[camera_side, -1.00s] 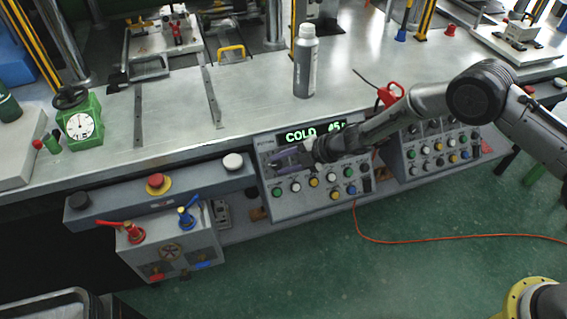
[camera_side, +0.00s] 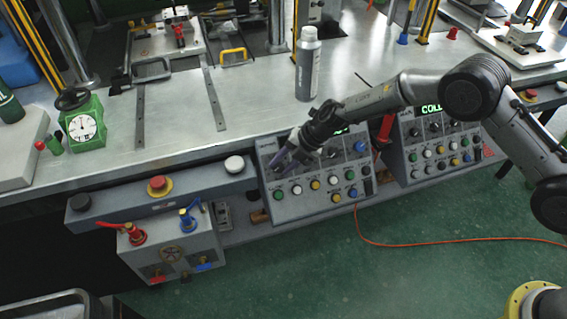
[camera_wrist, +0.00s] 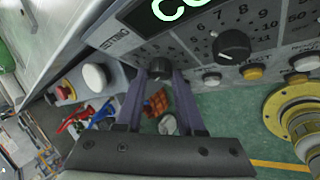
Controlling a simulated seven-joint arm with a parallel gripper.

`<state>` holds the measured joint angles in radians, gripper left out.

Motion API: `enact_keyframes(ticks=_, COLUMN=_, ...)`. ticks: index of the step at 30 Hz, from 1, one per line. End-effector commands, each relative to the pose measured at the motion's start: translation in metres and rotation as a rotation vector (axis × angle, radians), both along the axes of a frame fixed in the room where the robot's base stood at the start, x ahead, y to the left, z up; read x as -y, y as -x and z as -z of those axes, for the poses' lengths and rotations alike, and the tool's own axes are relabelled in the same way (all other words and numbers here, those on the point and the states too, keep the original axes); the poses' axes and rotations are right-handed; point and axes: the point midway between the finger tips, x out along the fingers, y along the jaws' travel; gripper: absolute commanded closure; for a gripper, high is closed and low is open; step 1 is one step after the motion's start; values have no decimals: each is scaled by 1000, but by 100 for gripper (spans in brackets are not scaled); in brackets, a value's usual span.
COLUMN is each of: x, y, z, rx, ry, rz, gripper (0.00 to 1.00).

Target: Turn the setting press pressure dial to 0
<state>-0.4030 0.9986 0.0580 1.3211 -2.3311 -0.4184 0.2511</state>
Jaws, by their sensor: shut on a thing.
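The left control panel (camera_side: 310,205) slopes at the table's front edge, with several dials and coloured buttons. My gripper (camera_side: 281,164) is at this panel's upper left, its purple fingers pointing down to the left. In the wrist view, the fingers (camera_wrist: 160,76) are closed around a black dial knob (camera_wrist: 160,68), the leftmost on the panel. Its label and pointer cannot be read. A second black dial (camera_wrist: 231,45) with a numbered scale sits to the right. The lit green display (camera_wrist: 182,8) is cut off in the wrist view and mostly covered by my wrist in the side view.
A second panel (camera_side: 440,150) with a lit display stands to the right. A grey bottle (camera_side: 307,68) stands on the table (camera_side: 250,105) behind my wrist. Left are a white button (camera_side: 234,164), a red stop button (camera_side: 157,183) and a valve box (camera_side: 172,250). An orange cable (camera_side: 430,244) lies below.

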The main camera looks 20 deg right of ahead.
Motion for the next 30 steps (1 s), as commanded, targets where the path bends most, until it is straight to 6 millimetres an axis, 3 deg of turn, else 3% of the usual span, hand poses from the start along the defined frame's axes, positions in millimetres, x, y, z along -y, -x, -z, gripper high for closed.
enact_keyframes(ticks=25, x=-4, y=2, z=0, rx=-3, ry=66, rz=-62, gripper=100)
enact_keyframes(ticks=26, x=-4, y=2, z=0, rx=-3, ry=66, rz=-62, gripper=60)
enact_keyframes(ticks=30, x=-3, y=1, z=0, rx=-2, ry=66, rz=-62, gripper=35)
